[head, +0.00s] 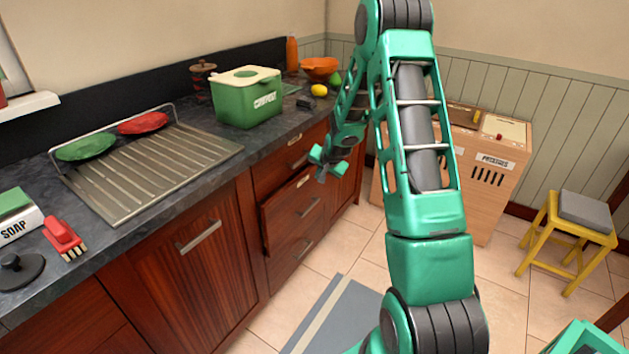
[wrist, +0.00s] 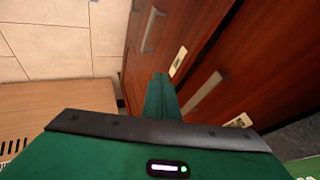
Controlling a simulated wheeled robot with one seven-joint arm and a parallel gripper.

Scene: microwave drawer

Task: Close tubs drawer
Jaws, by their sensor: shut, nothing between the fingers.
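A stack of wooden drawers with bar handles is built in under the counter. The middle drawer (head: 283,217) stands out a little from the cabinet front, and the top drawer (head: 270,172) looks shut. A pale label sits at the upper right of each of these two fronts, too small to read, so I cannot tell which is marked tubs. My gripper (head: 325,168) is shut and empty, in front of the stack's right side at about top-drawer height. In the wrist view my gripper (wrist: 160,80) points down beside the drawer fronts; I cannot tell whether it touches them.
A cupboard door (head: 200,262) is left of the drawers. The counter (head: 225,133) above holds a green compost bin (head: 247,105) and a drying rack. A wooden potato box (head: 485,175) and a yellow stool (head: 566,237) stand right.

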